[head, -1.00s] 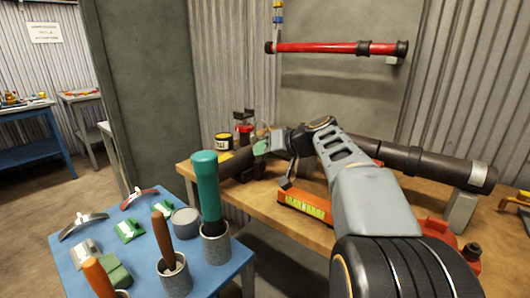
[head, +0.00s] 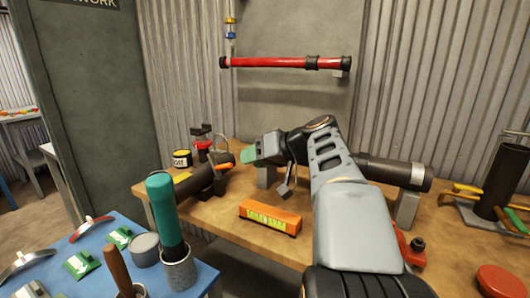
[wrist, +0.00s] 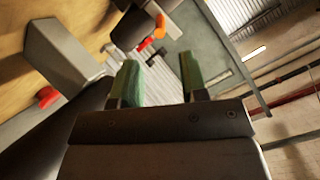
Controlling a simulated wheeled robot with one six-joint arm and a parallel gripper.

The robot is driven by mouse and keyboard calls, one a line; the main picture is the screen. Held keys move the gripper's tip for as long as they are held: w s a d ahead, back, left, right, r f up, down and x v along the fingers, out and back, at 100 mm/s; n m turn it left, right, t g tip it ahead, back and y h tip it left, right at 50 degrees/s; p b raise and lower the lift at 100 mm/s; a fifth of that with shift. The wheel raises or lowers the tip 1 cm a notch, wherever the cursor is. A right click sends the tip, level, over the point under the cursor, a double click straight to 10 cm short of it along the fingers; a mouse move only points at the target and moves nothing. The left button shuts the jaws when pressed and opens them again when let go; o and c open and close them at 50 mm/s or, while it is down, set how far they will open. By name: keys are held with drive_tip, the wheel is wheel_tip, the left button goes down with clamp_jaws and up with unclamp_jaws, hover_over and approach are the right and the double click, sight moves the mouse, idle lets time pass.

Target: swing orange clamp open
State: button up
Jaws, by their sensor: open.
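A small orange piece (head: 225,166), which looks like the orange clamp, sits at the right end of a short dark pipe (head: 198,184) on the wooden bench. In the wrist view an orange piece (wrist: 160,26) shows beside a dark cylinder (wrist: 130,28), beyond the fingertips. Whether it is open or closed is too small to tell. My gripper (head: 250,156) has green fingertips and is just right of the orange piece in the head view. In the wrist view my gripper (wrist: 160,80) is open, with nothing between its fingers.
An orange level (head: 270,217) lies on the wooden bench (head: 225,225) in front of my arm. A longer dark pipe (head: 390,171) rests on supports behind my arm. A blue table (head: 95,275) with a teal-handled tool (head: 164,208) stands at left. A red pipe (head: 280,62) hangs above.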

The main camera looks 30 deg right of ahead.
drive_tip(key=shift+v, duration=1.8)
